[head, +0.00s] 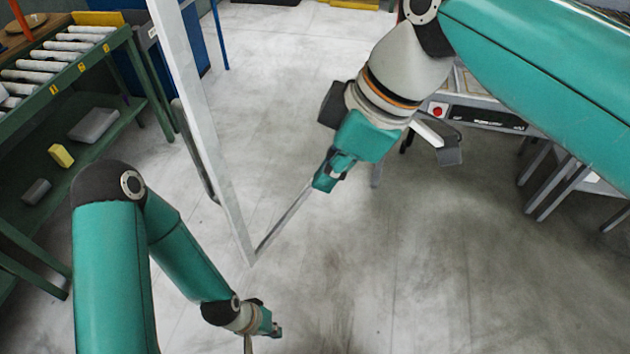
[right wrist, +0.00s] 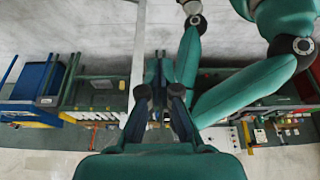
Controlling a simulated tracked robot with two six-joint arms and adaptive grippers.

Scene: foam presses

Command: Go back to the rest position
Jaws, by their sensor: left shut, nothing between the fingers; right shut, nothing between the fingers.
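My right gripper (head: 326,178) hangs in mid-air over the grey floor in the head view, to the right of a white post. Its arm comes in from the upper right. It also shows in the right wrist view (right wrist: 160,92), with nothing held in it. My left gripper (head: 272,328) is low in the head view, near the bottom edge, at the end of the bent teal arm from the lower left. It is small and partly hidden there. It is shut and I see nothing held in it.
A white post (head: 200,120) slants between my arms. A thin grey bar (head: 285,222) runs from its foot towards my right gripper. A green roller rack (head: 120,45) stands at left. A grey bench with a red button (head: 437,111) stands at right. The middle floor is clear.

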